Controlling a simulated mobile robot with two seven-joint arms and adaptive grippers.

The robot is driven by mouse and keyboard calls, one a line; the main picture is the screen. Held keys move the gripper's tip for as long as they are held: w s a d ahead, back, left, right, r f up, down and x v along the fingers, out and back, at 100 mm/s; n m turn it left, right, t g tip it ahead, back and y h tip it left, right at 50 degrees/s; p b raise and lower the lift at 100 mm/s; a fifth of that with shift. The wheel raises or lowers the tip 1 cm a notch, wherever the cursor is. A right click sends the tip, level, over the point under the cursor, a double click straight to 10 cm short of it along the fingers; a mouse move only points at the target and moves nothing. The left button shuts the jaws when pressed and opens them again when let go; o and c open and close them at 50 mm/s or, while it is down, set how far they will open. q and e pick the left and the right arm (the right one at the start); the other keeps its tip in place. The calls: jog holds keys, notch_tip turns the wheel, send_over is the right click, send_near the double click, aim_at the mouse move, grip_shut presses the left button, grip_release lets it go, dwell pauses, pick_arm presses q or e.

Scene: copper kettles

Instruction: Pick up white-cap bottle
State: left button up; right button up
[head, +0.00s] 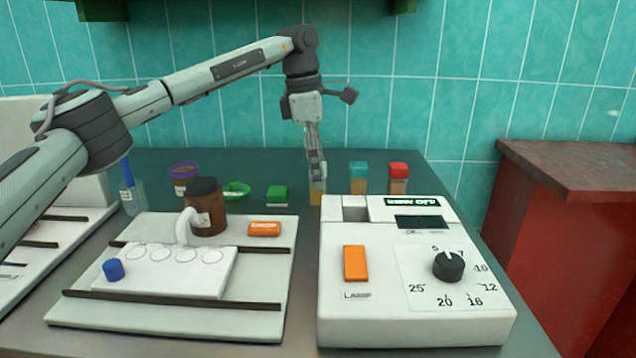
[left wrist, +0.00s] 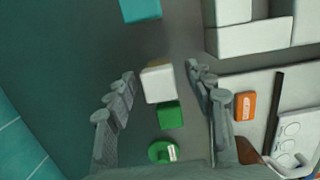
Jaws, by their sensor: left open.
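The white-cap bottle (head: 316,198) stands on the dark table, mostly hidden by my left gripper in the head view; only part of its yellowish body shows. In the left wrist view its square white cap (left wrist: 160,84) lies between the two fingers. My left gripper (head: 317,178) points straight down over the bottle. In the left wrist view the gripper (left wrist: 160,74) is open, with a gap on each side of the cap. My right gripper is not in view.
Teal-cap (head: 358,177) and red-cap (head: 398,178) bottles stand to the right. A white device with a dial (head: 420,310) is in front. A brown jar (head: 208,210) stands on the white tray (head: 70,318).

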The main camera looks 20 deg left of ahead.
pick_arm(q)
jog(key=shift+f, duration=0.1)
jog(key=c, duration=1.2)
grip_shut()
